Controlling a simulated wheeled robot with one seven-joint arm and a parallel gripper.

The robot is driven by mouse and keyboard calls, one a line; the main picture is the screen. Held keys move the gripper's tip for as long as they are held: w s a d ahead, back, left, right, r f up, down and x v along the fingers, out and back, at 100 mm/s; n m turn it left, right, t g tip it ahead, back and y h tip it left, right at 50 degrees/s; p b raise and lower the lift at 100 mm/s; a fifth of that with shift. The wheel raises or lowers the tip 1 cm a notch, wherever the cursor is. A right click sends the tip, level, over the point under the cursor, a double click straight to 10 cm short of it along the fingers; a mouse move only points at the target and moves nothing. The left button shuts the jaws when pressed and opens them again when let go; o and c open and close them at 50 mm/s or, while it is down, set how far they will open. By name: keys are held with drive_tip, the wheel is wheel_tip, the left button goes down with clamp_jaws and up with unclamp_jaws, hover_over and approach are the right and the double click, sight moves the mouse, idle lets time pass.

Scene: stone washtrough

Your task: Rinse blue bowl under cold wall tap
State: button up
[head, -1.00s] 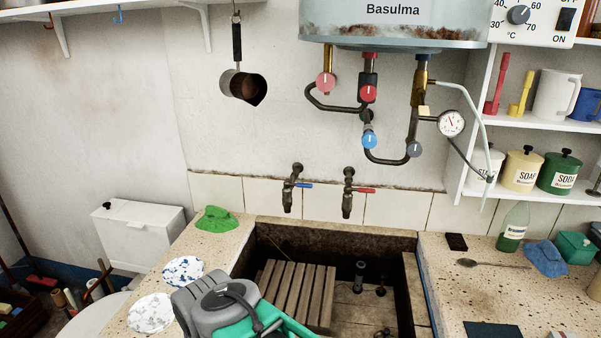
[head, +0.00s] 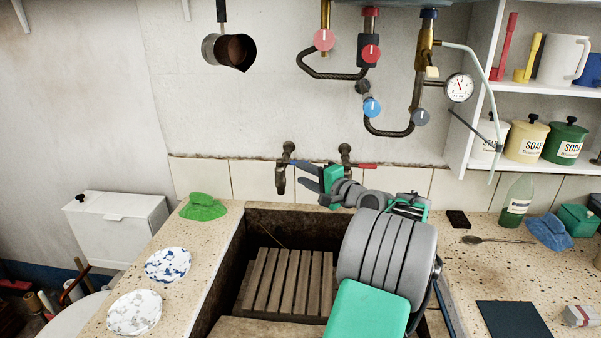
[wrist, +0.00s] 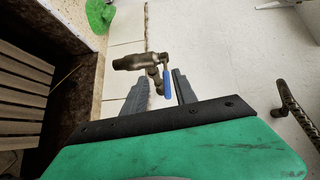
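The cold tap (head: 281,181), a dark metal wall tap, stands over the left back of the trough. In the wrist view its blue lever (wrist: 167,82) shows between the two fingers of my gripper (wrist: 161,88). The fingers are apart, one on each side of the lever; I cannot tell whether either touches it. In the head view my gripper (head: 307,176) reaches the tap from the right. A blue-and-white speckled round dish (head: 168,264) lies on the left counter; I cannot tell whether it is the blue bowl. My arm hides part of the trough.
A red-lever tap (head: 345,153) is close to the right, just behind my gripper. The stone trough (head: 240,262) holds a slatted wooden rack (head: 290,278). A grey-white speckled dish (head: 134,312) and green cloth (head: 204,206) lie on the left counter. Heater pipes (head: 388,131) hang above.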

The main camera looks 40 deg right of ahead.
sight(292, 163)
drive_tip(key=shift+m+t, duration=0.4)
drive_tip(key=shift+m, duration=0.1)
drive_tip(key=w+d, duration=0.1)
drive_tip(key=w, duration=0.1)
drive_tip(key=w+d, duration=0.1)
drive_tip(key=w+d+p, duration=0.1)
drive_tip(key=w, duration=0.1)
drive_tip(key=shift+w+d+r, duration=0.2)
drive_tip(key=shift+w, duration=0.1)
drive_tip(key=shift+c, duration=0.4)
clamp_jaws()
idle(0.4)
